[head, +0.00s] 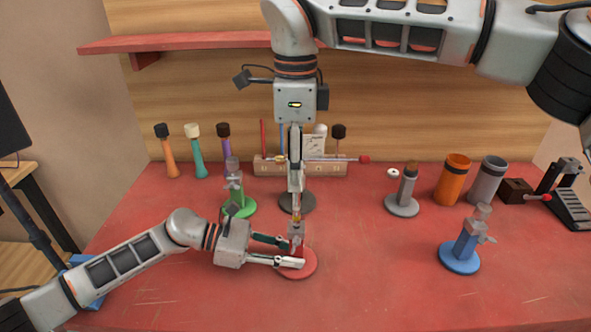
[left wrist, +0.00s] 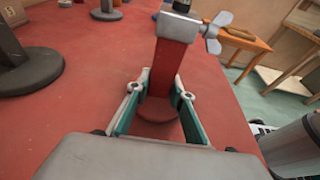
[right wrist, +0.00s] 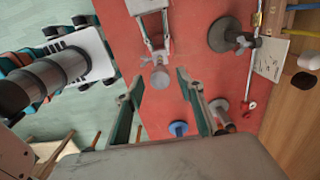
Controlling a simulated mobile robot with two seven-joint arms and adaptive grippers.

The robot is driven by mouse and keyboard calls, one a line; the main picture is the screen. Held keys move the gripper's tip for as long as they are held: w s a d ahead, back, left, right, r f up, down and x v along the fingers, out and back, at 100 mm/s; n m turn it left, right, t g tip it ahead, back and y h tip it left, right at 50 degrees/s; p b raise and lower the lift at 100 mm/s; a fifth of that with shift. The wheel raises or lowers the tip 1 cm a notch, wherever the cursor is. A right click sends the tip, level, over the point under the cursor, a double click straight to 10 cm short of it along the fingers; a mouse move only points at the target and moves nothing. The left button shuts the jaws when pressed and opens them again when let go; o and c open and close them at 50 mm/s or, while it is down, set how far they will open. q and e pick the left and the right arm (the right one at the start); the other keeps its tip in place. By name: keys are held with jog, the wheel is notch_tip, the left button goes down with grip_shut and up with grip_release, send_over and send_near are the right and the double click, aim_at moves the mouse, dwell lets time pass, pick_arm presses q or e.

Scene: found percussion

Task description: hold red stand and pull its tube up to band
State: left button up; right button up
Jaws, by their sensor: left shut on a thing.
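The red stand (head: 299,270) is upright near the front middle of the table, with a round red base and a square red post (left wrist: 172,68). A grey collar with a wing nut (left wrist: 213,31) tops the post. My left gripper (head: 297,262) is shut around the post from the left, low down; its fingers (left wrist: 160,95) flank it in the left wrist view. My right gripper (head: 296,215) points down just above the stand. Its fingers (right wrist: 160,92) are apart, with the stand's top (right wrist: 160,77) below and between them. The tube's band is not clear.
A green stand (head: 238,208) and a dark grey stand (head: 297,203) are behind. A grey stand (head: 402,207), blue stand (head: 460,257), orange cup (head: 452,180) and grey cup (head: 486,182) are to the right. The table's front right is clear.

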notch_tip(320, 180, up, 11)
dwell(0.4)
jog(key=shift+r, duration=0.1)
pick_arm(q)
jog(key=o, duration=0.9)
jog(key=shift+a, duration=0.15)
